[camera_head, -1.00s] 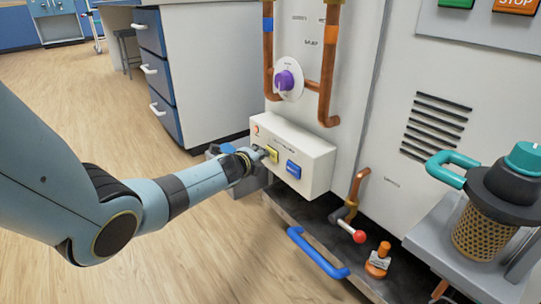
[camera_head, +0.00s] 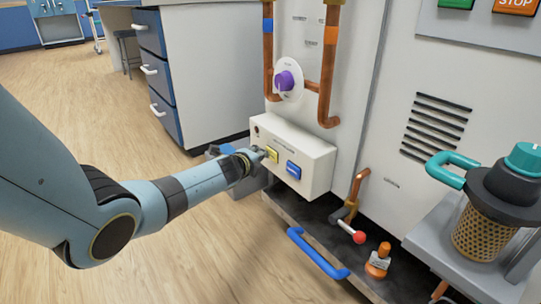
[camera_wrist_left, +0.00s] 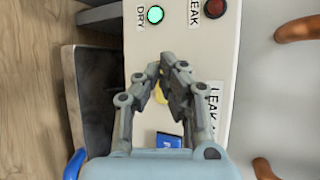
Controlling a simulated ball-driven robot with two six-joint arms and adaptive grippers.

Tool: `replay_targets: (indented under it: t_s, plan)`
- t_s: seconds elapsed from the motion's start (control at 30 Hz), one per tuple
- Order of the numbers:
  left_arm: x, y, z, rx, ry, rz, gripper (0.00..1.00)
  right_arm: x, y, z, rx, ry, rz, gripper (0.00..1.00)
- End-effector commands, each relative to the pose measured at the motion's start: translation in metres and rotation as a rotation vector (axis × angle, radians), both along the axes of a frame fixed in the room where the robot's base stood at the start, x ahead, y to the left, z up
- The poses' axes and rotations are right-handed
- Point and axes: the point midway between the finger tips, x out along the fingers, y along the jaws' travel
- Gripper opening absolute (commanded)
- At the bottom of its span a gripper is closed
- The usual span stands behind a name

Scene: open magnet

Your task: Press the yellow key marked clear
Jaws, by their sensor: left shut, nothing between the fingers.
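The yellow key (camera_head: 272,154) is on the front of a white box (camera_head: 315,160) low on the cabinet, left of a blue key (camera_head: 293,170). Any marking on it is too small to read. My left gripper (camera_head: 262,154) is shut and empty, with its fingertips at the yellow key's left side. My right gripper is not in view.
In the left wrist view a green lamp (camera_wrist_left: 155,14) marked DRY is lit and a red lamp (camera_wrist_left: 215,8) marked LEAK looks dark. Copper pipes (camera_head: 328,75) and a purple knob (camera_head: 286,82) are above the box. A blue handle (camera_head: 318,254) is below.

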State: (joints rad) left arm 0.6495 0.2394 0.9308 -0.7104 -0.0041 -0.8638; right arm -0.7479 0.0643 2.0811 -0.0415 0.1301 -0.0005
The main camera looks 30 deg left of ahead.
Motion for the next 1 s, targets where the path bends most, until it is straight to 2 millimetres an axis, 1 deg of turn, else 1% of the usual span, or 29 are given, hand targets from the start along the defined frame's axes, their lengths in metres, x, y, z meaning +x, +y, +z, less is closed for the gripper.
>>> replay_targets:
  t_s: [0.17,0.43,0.53,0.77,1.0]
  plan:
    - [-0.008,0.003,0.001,0.001,0.000,0.000,0.00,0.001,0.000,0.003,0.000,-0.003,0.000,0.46]
    - [-0.008,0.004,0.000,0.000,0.000,0.000,0.00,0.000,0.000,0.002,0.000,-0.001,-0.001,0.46]
    - [-0.012,0.005,0.000,0.001,0.001,0.001,0.00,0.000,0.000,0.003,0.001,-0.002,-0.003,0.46]
    - [-0.032,0.014,0.001,0.001,0.000,0.000,0.00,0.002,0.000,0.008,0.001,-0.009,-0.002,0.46]
    - [-0.051,0.021,0.000,0.001,0.001,0.000,0.00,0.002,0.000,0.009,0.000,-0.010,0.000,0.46]
